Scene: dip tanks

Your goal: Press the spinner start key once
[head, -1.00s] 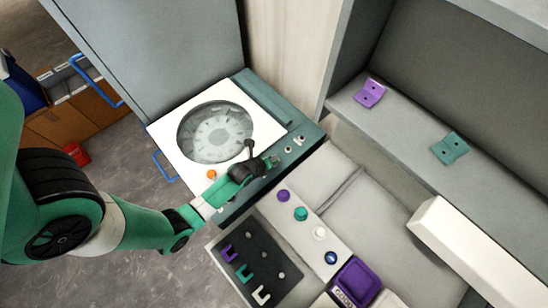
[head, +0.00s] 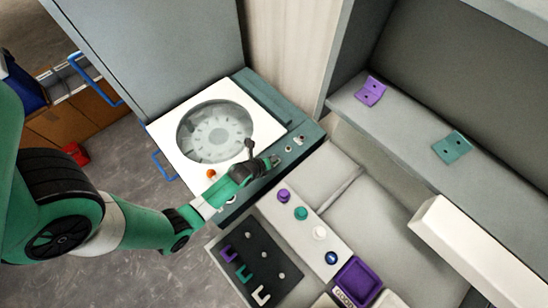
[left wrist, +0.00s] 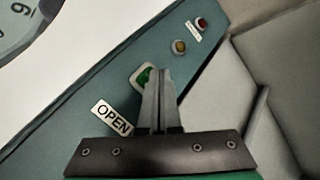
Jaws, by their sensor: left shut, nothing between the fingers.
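The spinner is a white-topped machine (head: 174,157) with a round clear window (head: 216,131) and a teal control strip (head: 312,134) along its right side. In the left wrist view a green key (left wrist: 144,76) in a pale frame sits on the strip, partly hidden by the fingertips. My left gripper (head: 275,161) is over this strip. Its fingers, seen in the left wrist view (left wrist: 158,74), are shut and empty, with their tips at the green key's right edge in the picture. I cannot tell whether they touch it. My right gripper is not in view.
An amber button (left wrist: 179,46) and a red button (left wrist: 201,23) lie farther along the strip. An OPEN label (left wrist: 112,117) is left of the fingers. A bench with coloured knobs (head: 301,213), a purple tray (head: 356,281) and a dark rack (head: 262,250) stands right of the arm.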

